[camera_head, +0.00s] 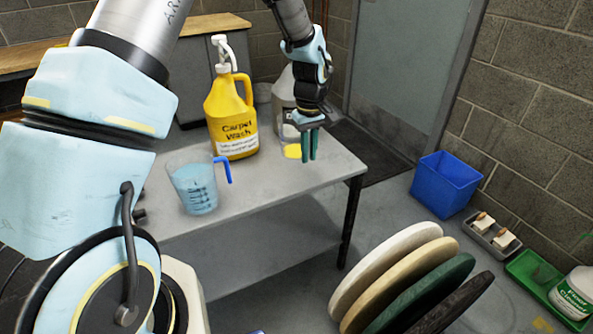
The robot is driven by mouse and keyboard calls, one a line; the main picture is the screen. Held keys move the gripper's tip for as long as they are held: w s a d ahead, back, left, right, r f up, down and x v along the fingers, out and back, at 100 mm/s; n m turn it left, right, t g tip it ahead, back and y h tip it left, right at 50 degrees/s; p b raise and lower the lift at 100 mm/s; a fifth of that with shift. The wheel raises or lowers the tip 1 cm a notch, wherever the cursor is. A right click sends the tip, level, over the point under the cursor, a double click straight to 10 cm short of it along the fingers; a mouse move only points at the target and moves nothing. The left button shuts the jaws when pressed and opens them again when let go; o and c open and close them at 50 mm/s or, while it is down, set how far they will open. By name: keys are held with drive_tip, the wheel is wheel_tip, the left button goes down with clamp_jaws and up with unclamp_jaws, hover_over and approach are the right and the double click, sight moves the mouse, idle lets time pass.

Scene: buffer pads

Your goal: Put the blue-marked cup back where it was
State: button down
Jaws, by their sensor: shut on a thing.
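A clear measuring cup (193,190) with a blue handle and bluish contents stands upright at the table's front left. My gripper (309,150) is well to its right and apart from it, over the table's right part. Its teal fingers are close together, pointing down. A yellow patch (292,151) shows just left of the fingers, seemingly in the bottom of a second, clear vessel. The fingers and wrist hide most of that vessel. What lies between the fingers is hard to make out, and I cannot tell whether the vessel touches the table.
A yellow Carpet Wash jug (232,112) stands behind the blue-handled cup on the grey table (262,190). A grey container is partly hidden behind my gripper. Round pads (385,268) stand on edge at front right. A blue bin (445,184) and trays line the wall.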

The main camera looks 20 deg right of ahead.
wheel_tip(320, 180, down, 9)
drive_tip(key=shift+r+p, duration=0.2)
drive_tip(key=shift+p, duration=0.25)
drive_tip(key=shift+f, duration=0.2)
drive_tip(key=c, duration=0.9)
unclamp_jaws()
drive_tip(key=shift+o, duration=0.2)
